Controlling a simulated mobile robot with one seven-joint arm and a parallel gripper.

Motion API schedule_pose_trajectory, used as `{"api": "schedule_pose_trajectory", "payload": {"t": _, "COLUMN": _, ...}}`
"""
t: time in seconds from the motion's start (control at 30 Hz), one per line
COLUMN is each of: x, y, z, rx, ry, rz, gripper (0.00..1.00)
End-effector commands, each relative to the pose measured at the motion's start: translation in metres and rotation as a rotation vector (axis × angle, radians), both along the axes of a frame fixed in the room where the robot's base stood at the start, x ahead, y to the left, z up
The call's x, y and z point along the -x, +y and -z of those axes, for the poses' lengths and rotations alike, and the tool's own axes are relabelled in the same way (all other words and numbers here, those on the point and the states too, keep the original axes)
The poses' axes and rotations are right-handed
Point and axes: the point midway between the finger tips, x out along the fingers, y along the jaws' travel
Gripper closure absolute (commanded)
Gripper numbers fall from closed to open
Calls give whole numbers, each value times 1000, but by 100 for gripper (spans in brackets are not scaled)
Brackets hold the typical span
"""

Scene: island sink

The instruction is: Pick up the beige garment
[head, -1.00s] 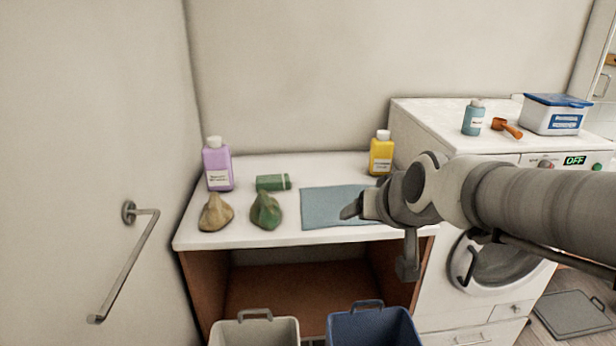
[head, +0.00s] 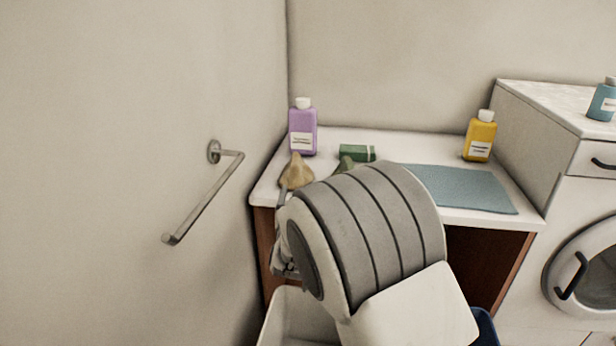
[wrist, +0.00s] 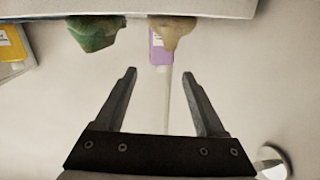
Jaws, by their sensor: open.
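The beige garment (head: 296,172) is a small peaked heap at the left front of the white counter. It also shows at the top of the wrist view (wrist: 172,32), beyond my fingertips and slightly right of the middle between them. My gripper (wrist: 159,73) is open and empty, with clear space between its fingers and the garment. In the head view my gripper (head: 283,198) is mostly hidden by my own arm, just below the garment at the counter's front left. A green garment (wrist: 93,33) lies beside the beige one, mostly covered by my arm in the head view.
A purple bottle (head: 303,130) stands behind the beige garment. A green box (head: 357,152), a blue mat (head: 467,189) and a yellow bottle (head: 480,137) are farther right. A wall rail (head: 205,198) is at the left. A pale bin (head: 290,318) and a blue bin (head: 487,328) stand below.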

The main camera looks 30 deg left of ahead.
Motion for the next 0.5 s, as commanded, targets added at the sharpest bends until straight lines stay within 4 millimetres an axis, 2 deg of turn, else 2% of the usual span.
{"api": "schedule_pose_trajectory", "payload": {"t": 0.03, "x": 5, "y": 9, "z": 11, "rx": 2, "ry": -19, "rz": -5, "gripper": 28}}
{"api": "schedule_pose_trajectory", "payload": {"t": 0.23, "x": 8, "y": 22, "z": 20, "rx": -4, "ry": -61, "rz": -5, "gripper": 28}}
{"api": "schedule_pose_trajectory", "payload": {"t": 0.5, "x": -28, "y": 39, "z": 20, "rx": -6, "ry": -63, "rz": -4, "gripper": 28}}
